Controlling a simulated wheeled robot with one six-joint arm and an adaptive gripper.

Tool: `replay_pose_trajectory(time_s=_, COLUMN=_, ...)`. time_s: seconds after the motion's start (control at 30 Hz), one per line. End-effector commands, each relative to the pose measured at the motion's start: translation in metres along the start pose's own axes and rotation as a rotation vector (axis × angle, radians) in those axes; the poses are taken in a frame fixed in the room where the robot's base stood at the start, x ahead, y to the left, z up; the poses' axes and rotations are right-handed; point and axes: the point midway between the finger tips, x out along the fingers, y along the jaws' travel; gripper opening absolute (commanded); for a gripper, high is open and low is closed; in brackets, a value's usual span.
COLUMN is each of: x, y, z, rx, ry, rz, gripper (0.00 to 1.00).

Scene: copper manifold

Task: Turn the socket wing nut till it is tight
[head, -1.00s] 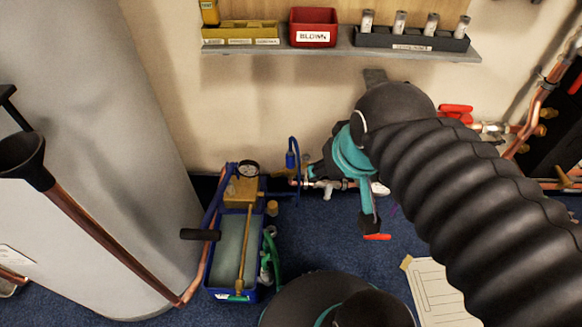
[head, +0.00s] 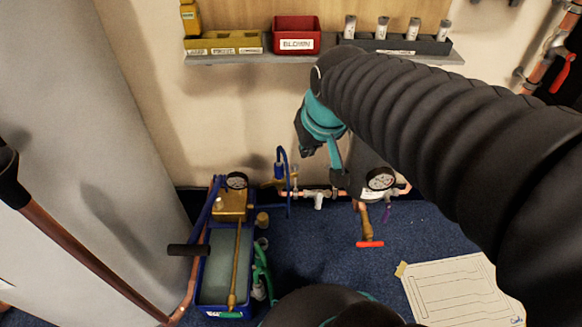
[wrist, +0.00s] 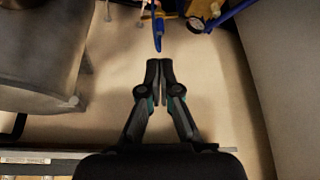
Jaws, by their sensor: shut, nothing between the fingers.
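I cannot pick out the socket wing nut with certainty. A copper pipe run with pale metal valves (head: 318,196) lies low along the wall in the head view. My gripper (wrist: 159,62) is shut and empty in the wrist view. Its fingertips point at a blue piece (wrist: 158,35), with a small gap between them in the picture. In the head view my arm comes in from the right and hides part of the wall and pipework.
A blue pump unit (head: 226,268) with a gauge stands on the floor at left, beside a grey cylinder. A shelf (head: 330,54) with a red bin (head: 296,35) crosses above.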

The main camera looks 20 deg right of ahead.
Motion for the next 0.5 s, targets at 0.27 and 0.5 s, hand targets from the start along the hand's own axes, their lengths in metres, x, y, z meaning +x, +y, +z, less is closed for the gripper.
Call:
replay_pose_trajectory(time_s=0.27, x=0.070, y=0.011, z=-0.051, rx=-0.029, ry=-0.037, rz=-0.015, gripper=0.00)
replay_pose_trajectory(time_s=0.5, x=0.140, y=0.024, z=-0.088, rx=-0.053, ry=-0.062, rz=-0.026, gripper=0.00)
